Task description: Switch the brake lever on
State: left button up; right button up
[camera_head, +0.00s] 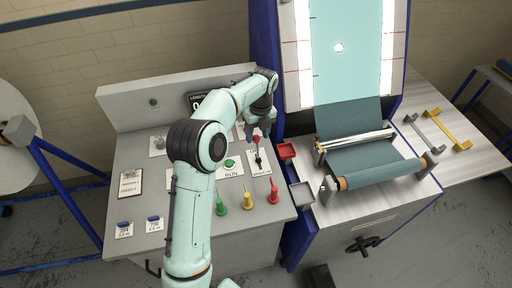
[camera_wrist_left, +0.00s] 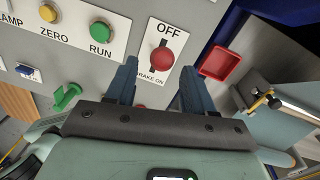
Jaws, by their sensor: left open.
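The brake lever has a round red knob (camera_wrist_left: 162,60) on a white plate between the words OFF above and BRAKE ON below. In the head view its red knob (camera_head: 256,139) shows just below my left gripper (camera_head: 260,131). In the left wrist view my left gripper (camera_wrist_left: 160,78) is open, with one blue finger on each side of the knob's lower part. I cannot tell whether the fingers touch it. The lever's shaft is mostly hidden behind the knob. My right gripper is not in view.
A green RUN button (camera_wrist_left: 100,32) and a yellow ZERO button (camera_wrist_left: 48,13) are left of the lever. A red tray (camera_head: 286,151) is close on the right. Green, yellow and red (camera_head: 272,194) handles stand along the panel's front. A fabric roller (camera_head: 380,173) is further right.

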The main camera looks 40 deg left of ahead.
aim_at(257, 141)
pick_arm(q)
jog(key=f, duration=0.7)
jog(key=shift+s+a+b, duration=0.15)
jog(key=shift+a+b, duration=0.05)
jog(key=shift+b, duration=0.2)
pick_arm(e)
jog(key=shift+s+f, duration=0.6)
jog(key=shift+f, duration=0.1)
